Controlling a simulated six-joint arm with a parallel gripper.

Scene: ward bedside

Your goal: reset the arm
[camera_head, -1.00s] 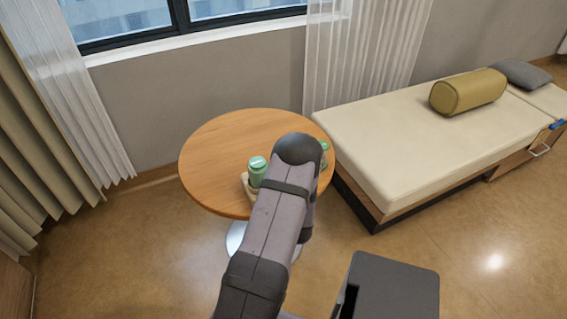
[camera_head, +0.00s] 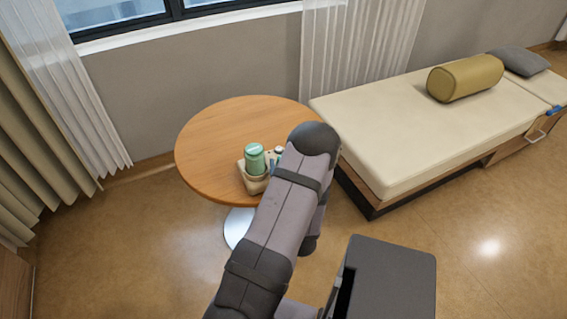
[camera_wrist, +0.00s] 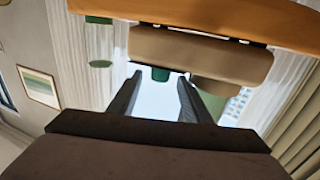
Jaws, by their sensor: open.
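My arm reaches up over the right side of the round wooden table (camera_head: 215,150) in the head view and hides my gripper there. In the wrist view my gripper (camera_wrist: 156,85) is open, its two dark fingers apart with nothing seen held between them. A beige holder (camera_head: 257,184) stands near the table's front edge with a green canister (camera_head: 255,160) in it. More small items beside the canister are partly hidden by my arm. In the wrist view, which looks upside down, the holder (camera_wrist: 200,55) lies just beyond the fingertips.
A cream bed (camera_head: 400,140) with a mustard bolster (camera_head: 466,78) and a grey pillow (camera_head: 520,62) stands to the right. Curtains (camera_head: 50,120) hang at the left. The left and back of the tabletop are clear.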

